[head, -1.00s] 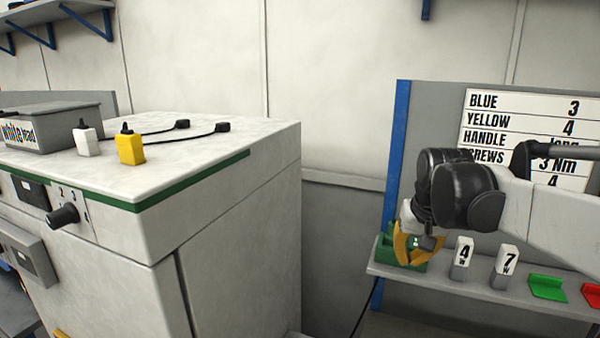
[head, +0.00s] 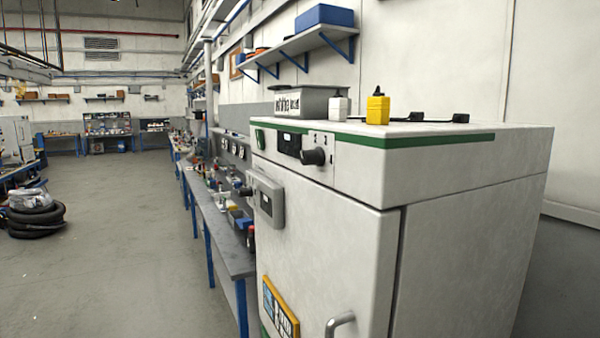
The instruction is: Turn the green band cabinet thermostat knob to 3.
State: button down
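The white cabinet with a green band (head: 420,141) stands at the right of the head view. Its dark thermostat knob (head: 314,157) sits on the front panel below the band, right of a small dark display (head: 288,143). Scale digits show above and beside the knob; I can make out what looks like a 2, but the pointer's setting is too small to tell. My gripper and arm are not in this view.
On the cabinet top are a grey box (head: 304,101), a white bottle (head: 340,107), a yellow bottle (head: 378,108) and dark cable plugs. A grey box (head: 266,199) juts from the cabinet front. A long workbench (head: 226,257) runs behind it.

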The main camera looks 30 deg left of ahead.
aim_at(316, 156)
jog(key=u, duration=1.5)
